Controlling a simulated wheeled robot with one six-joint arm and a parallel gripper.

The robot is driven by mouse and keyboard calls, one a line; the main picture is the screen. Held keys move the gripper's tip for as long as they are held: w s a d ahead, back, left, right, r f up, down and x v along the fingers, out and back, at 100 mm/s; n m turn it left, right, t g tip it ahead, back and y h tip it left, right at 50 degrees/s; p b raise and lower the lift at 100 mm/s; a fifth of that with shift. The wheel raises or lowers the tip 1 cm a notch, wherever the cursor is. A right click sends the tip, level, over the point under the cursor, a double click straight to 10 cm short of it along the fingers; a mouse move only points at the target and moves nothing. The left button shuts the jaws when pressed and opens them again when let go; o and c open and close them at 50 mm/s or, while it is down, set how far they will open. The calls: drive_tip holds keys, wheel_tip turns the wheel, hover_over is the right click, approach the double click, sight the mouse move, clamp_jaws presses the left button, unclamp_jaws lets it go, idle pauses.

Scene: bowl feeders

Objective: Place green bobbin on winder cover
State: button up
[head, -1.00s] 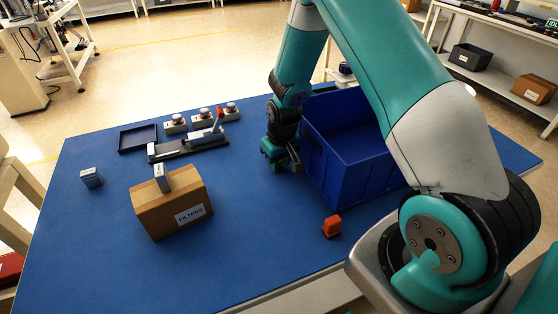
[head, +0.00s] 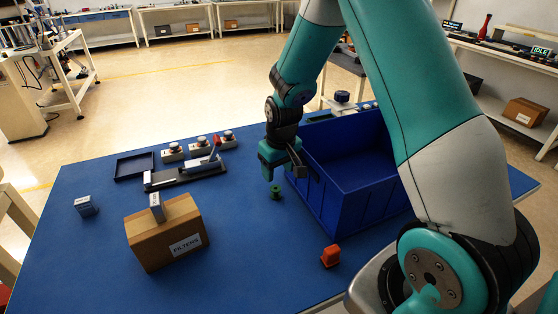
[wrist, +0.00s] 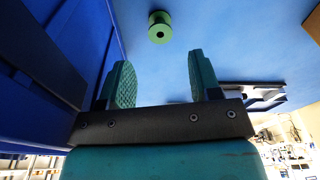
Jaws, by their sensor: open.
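The green bobbin (head: 276,191) stands on the blue table, left of the blue bin. In the wrist view the bobbin (wrist: 160,27) lies beyond the fingertips, centred roughly between them. My gripper (head: 290,172) is open and empty, close to the bobbin and beside the bin's left wall. Its two spread fingers show in the wrist view (wrist: 162,78). A low winder-like device (head: 186,175) with a dark base and a grey lever stands at the back left of the table. I cannot clearly tell which part is the winder cover.
The large blue bin (head: 335,195) stands right of my gripper. A cardboard box (head: 165,237) with a small grey box on top is front left. An orange block (head: 331,256) lies near the front edge. A black tray (head: 135,166) and button boxes (head: 199,147) are at the back.

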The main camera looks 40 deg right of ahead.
drive_tip(key=s+a+r+n+y, duration=0.3)
drive_tip(key=s+a+r+n, duration=0.1)
drive_tip(key=s+a+r, duration=1.2)
drive_tip(key=shift+s+r+n+g, duration=0.3)
drive_tip(key=shift+r+n, duration=0.1)
drive_tip(key=shift+r, duration=0.4)
drive_tip(key=shift+o, duration=0.4)
drive_tip(key=s+a+r+n+y, duration=0.1)
drive_tip(key=s+a+r, duration=0.1)
drive_tip(key=s, duration=0.5)
drive_tip(key=shift+s+a+n+g, duration=0.2)
drive_tip(key=shift+a+n+g, duration=0.1)
drive_tip(key=shift+n+g, duration=0.1)
drive_tip(key=m+h+b, duration=0.1)
drive_tip(key=m+h, duration=0.3)
drive_tip(key=m, duration=2)
hover_over(277, 188)
wheel_tip(277, 188, down, 22)
drive_tip(key=shift+s+a+r, duration=0.15)
drive_tip(key=shift+w+f, duration=0.15)
drive_tip(key=shift+f, duration=1.35)
drive_tip(key=shift+w+f, duration=0.15)
drive_tip(key=shift+f, duration=1.3)
drive_tip(key=c, duration=1.1)
drive_tip(key=shift+o, duration=0.2)
drive_tip(key=shift+r, duration=0.1)
